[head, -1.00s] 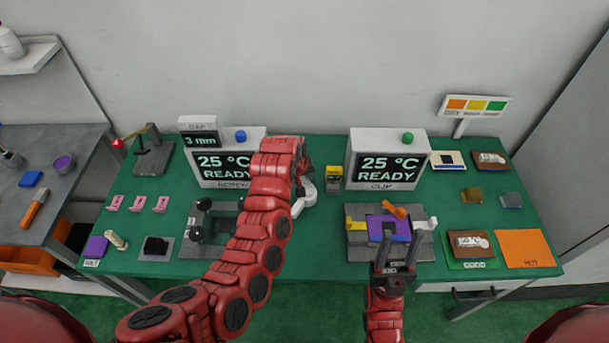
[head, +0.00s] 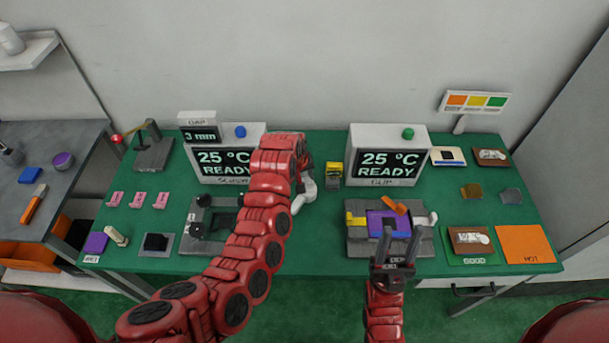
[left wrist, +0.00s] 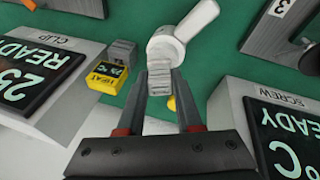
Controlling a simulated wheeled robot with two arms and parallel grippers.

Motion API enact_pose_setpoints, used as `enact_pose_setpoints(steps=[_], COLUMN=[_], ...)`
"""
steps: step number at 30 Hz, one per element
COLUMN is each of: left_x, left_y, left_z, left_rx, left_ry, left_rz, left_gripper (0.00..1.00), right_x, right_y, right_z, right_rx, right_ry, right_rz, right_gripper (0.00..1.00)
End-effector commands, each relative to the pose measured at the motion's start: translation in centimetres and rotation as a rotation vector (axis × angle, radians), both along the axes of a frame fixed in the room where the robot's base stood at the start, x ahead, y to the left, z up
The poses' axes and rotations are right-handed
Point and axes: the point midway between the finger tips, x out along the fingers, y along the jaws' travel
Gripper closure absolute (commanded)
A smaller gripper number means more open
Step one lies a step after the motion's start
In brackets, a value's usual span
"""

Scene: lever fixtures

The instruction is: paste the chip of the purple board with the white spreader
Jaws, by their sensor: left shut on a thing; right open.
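The white spreader (left wrist: 180,33) has a white body with a grey ribbed grip. In the left wrist view my left gripper (left wrist: 159,80) is shut on that grip. In the head view the spreader (head: 305,192) shows beside my left arm, whose gripper is mostly hidden. The purple board (head: 376,226) lies in the grey clamp fixture (head: 360,245) at right, with an orange lever (head: 395,206) over its far edge. I cannot make out its chip. My right gripper (head: 402,235) is open, its fingers in front of the board's near part.
The CLIP display box (head: 389,140) and SCREW display box (head: 205,180) stand behind. A small yellow-topped device (head: 334,174) stands between them. A second fixture (head: 200,242) is partly behind my left arm. An orange HOT mat (head: 525,243) lies at right.

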Motion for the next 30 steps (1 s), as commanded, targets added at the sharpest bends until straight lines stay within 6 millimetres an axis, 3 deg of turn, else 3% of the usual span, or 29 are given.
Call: enact_pose_setpoints(steps=[30], left_x=[-0.01], left_y=[0.0], left_z=[-0.71], left_rx=[0.0], left_ry=[0.0], left_rz=[0.0], left_gripper=[1.0], right_x=[0.01], right_y=[-0.01], right_z=[-0.56], right_rx=[0.0], right_ry=[0.0], right_rz=[0.0], right_gripper=[0.5])
